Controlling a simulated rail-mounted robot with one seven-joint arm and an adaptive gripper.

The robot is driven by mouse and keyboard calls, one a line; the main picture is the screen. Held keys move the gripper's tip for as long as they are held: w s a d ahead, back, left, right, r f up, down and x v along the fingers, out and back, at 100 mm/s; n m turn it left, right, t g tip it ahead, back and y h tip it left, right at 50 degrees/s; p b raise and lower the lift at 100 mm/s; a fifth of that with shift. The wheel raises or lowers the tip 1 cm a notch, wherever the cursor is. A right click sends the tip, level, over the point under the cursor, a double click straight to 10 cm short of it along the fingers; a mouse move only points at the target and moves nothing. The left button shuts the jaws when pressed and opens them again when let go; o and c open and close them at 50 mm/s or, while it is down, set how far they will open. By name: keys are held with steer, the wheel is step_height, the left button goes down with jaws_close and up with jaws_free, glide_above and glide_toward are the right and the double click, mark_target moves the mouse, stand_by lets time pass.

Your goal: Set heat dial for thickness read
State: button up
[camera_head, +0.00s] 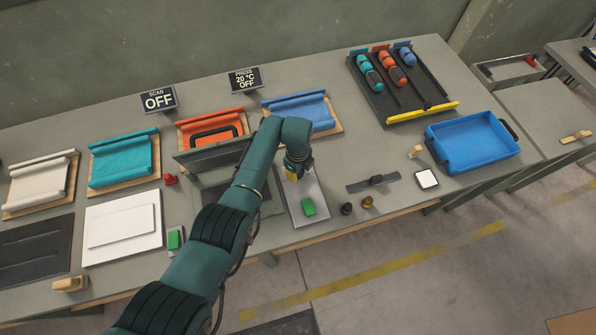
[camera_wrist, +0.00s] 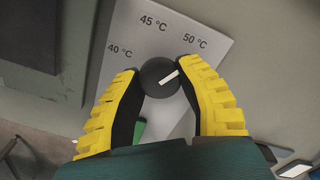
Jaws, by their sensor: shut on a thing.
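In the wrist view, the dark round heat dial (camera_wrist: 158,78) sits on a pale panel (camera_wrist: 150,38) marked 40 °C, 45 °C and 50 °C. Its white pointer line slants up and right, roughly toward the 50 °C mark. My gripper (camera_wrist: 158,70) has its yellow-backed fingers on either side of the dial and is shut on it. In the head view, my gripper (camera_head: 293,172) is over the far end of the panel (camera_head: 296,213) and hides the dial. The press display (camera_head: 246,79) reads 20 °C OFF.
A green button (camera_head: 308,207) is on the panel's near part. The scan display (camera_head: 159,99) reads OFF. An orange roll (camera_head: 210,124) and a blue roll (camera_head: 298,111) lie behind my arm.

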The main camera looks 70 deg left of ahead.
steer(key=shift+s+d+f, duration=0.1)
steer(key=shift+d+f, duration=0.05)
steer(key=shift+f, duration=0.1)
steer(key=o, duration=1.2)
steer(key=shift+r, duration=0.1)
steer(key=shift+o, duration=0.2)
steer(key=shift+r, duration=0.15)
steer(key=shift+r, duration=0.35)
step_height(320, 180, up, 11)
